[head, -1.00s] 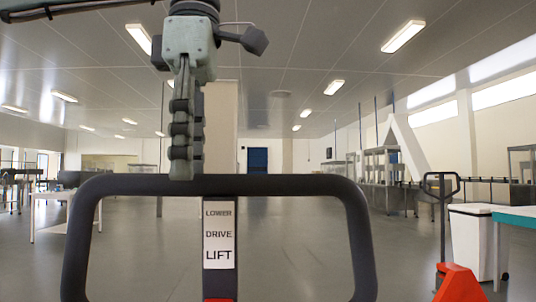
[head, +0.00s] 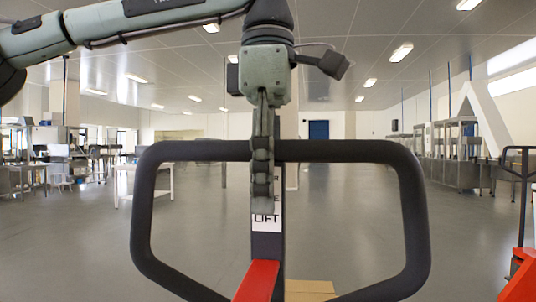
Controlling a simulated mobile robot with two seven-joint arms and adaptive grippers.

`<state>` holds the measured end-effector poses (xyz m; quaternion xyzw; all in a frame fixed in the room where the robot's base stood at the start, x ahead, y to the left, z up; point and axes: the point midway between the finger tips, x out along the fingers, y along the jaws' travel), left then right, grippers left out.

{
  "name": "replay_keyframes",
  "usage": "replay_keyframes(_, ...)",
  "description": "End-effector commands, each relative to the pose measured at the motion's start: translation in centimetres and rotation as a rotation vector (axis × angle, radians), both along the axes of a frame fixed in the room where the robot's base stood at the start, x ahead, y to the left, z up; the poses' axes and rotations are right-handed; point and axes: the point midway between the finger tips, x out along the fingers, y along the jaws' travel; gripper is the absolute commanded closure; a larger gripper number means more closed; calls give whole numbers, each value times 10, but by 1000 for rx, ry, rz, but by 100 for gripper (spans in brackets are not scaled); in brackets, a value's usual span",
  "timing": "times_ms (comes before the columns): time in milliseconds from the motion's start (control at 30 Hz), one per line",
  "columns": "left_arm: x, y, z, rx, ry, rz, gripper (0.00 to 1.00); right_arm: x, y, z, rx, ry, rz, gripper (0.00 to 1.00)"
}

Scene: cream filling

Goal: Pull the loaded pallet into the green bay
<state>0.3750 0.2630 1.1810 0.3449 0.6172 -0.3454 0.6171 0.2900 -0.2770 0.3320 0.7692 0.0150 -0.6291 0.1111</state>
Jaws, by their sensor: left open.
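The pallet truck's dark loop handle (head: 146,215) stands large in front of me. Its central post carries a white label (head: 266,222) on which "LIFT" reads; my gripper covers the lines above. A red part of the truck (head: 257,282) shows at the bottom. My left gripper (head: 262,205) points down, seen edge-on, in front of the handle's top bar, with its tips below the bar and over the label. It is open; whether it touches the bar I cannot tell. Part of a tan box (head: 310,288) shows behind the post. The pallet and green bay are not visible. My right gripper is out of view.
Another red hand truck (head: 522,275) stands at the right edge. Steel benches (head: 455,170) line the right wall, and work tables with equipment (head: 65,165) stand at the left. A white table (head: 150,180) is behind the handle. The grey floor between (head: 350,210) is open.

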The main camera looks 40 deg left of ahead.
Motion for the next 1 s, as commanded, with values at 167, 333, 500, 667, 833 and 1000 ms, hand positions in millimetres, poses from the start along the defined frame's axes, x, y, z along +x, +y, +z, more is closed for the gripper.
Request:
replay_keyframes(167,0,0,-5,0,0,0,55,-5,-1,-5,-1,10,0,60)
replay_keyframes(333,0,0,-5,1,-1,0,55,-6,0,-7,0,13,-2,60)
replay_keyframes(500,0,0,-4,1,-1,0,76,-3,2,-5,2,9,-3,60)
replay_keyframes(667,0,0,-4,1,-1,-1,96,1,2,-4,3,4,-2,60)
replay_keyframes(833,0,0,-4,1,-1,-1,100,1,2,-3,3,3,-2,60)
replay_keyframes(1000,0,0,-4,1,-1,-1,100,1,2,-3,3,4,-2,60)
